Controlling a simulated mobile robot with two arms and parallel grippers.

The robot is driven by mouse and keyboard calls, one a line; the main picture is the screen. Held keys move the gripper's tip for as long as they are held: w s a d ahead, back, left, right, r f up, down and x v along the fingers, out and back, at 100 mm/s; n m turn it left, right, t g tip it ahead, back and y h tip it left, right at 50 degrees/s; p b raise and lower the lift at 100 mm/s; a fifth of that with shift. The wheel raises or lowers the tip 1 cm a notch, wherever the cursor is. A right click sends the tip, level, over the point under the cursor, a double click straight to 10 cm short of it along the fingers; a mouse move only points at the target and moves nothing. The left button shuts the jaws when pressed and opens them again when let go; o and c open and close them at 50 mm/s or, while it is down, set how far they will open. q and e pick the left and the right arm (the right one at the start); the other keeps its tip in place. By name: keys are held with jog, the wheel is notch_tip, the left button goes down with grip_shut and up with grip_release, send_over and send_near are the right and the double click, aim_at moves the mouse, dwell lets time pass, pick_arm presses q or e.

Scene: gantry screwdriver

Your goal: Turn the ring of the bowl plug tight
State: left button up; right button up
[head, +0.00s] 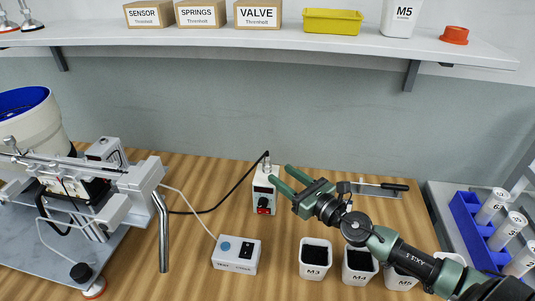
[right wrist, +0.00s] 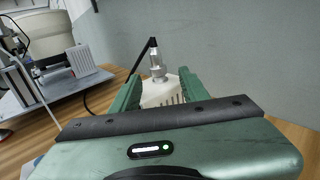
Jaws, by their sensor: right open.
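The bowl plug, with its silver ring (head: 267,168), sits upright on top of a white control box (head: 263,198) with a red display or switch low on its front. A black cable bends off the top of the plug to the left. The plug and ring show large in the right wrist view (right wrist: 157,68), beyond and between my fingers. My right gripper (head: 279,173) is open and empty, reaching in from the right. Its fingertips are close to the plug; I cannot tell whether they touch it. My left gripper is not in view.
A gantry machine with a white bowl (head: 38,125) stands at the left. A small button box (head: 236,254) and white bins (head: 315,258) line the front. A screwdriver (head: 380,187) lies behind my right arm. A shelf (head: 270,42) with boxes runs above. A blue rack (head: 478,228) stands right.

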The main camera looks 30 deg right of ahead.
aim_at(270, 167)
jog(key=p+x, duration=0.1)
jog(key=x, duration=0.5)
jog(key=shift+w+a+r+p, duration=0.15)
jog(key=shift+w+p, duration=0.15)
jog(key=shift+w+a, duration=0.1)
jog(key=shift+w, duration=0.1)
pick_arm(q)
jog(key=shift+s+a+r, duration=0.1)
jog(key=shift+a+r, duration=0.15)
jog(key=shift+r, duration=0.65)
pick_arm(e)
grip_shut()
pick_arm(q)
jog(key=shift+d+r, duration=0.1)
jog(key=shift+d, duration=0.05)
